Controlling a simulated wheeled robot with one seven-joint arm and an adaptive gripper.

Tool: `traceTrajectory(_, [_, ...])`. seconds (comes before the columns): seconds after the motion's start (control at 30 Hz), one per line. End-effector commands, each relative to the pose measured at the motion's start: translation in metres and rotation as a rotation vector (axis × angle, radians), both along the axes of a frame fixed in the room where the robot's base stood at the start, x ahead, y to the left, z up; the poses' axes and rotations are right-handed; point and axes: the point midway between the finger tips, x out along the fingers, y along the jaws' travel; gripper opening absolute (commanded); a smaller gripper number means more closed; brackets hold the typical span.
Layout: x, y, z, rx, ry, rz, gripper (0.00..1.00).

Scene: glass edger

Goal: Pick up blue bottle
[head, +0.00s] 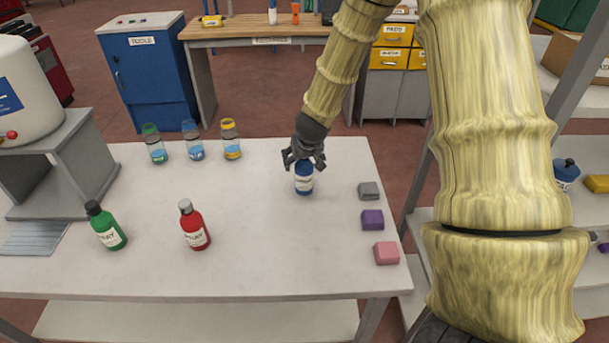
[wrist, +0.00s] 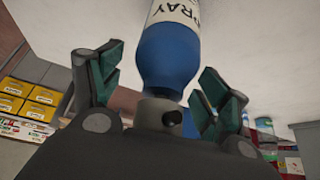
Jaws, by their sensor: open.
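The blue bottle (head: 304,180) stands upright on the white table, toward the back right. It has a white label and, in the wrist view, a grey cap. My gripper (head: 304,158) is right above it, fingers pointing down around its top. In the wrist view, my gripper (wrist: 160,95) is open, with one green-padded finger on each side. The blue bottle (wrist: 168,55) lies between the fingers, its cap close to the palm. I cannot tell whether a finger touches it.
A red bottle (head: 194,226) and a green bottle (head: 106,226) stand at the left front. Several clear jars (head: 193,140) stand at the back left. Grey, purple (head: 372,220) and pink blocks line the right edge. The table's middle is clear.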

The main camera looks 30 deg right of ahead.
Motion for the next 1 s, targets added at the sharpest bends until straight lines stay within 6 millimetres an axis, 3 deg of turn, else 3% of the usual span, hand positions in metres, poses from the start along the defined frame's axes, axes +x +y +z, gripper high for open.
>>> traceTrajectory(0.2, [-0.0001, -0.0005, -0.0003, 0.0, 0.0, 0.0, 0.74])
traceTrajectory(0.6, [-0.0002, -0.0003, -0.0003, 0.0, 0.0, 0.0, 0.01])
traceTrajectory(1.0, [0.0003, -0.0005, 0.0035, -0.002, -0.001, 0.0, 0.0])
